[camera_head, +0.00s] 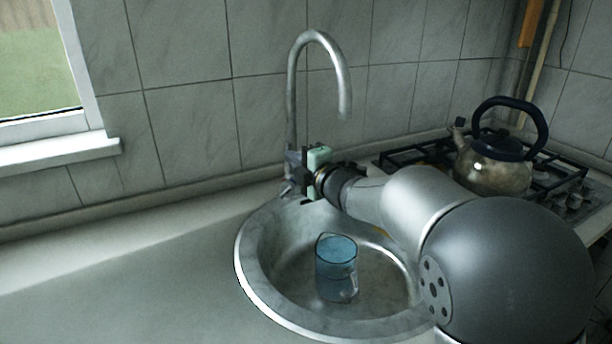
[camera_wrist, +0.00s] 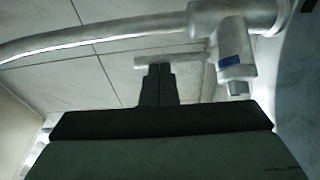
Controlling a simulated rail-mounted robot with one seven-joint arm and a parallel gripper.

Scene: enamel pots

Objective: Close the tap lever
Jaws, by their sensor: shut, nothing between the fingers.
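The metal tap has a tall curved spout (camera_head: 342,88) over the sink. In the wrist view the tap body (camera_wrist: 232,30) shows large at the upper right, with a small blue mark on it. A pale short bar (camera_wrist: 190,61), which looks like the tap lever, lies at my fingertips; I cannot tell whether they touch. My gripper (camera_head: 292,166) is at the base of the tap in the head view and hides much of it. In the wrist view my gripper (camera_wrist: 157,72) has its dark fingers together, with nothing between them.
A glass (camera_head: 337,268) with bluish contents stands in the round metal sink (camera_head: 258,292), below my arm. A kettle (camera_head: 494,165) stands on the gas hob (camera_head: 410,157) at the right. The tiled wall is close behind the tap. The counter (camera_head: 120,275) at left is clear.

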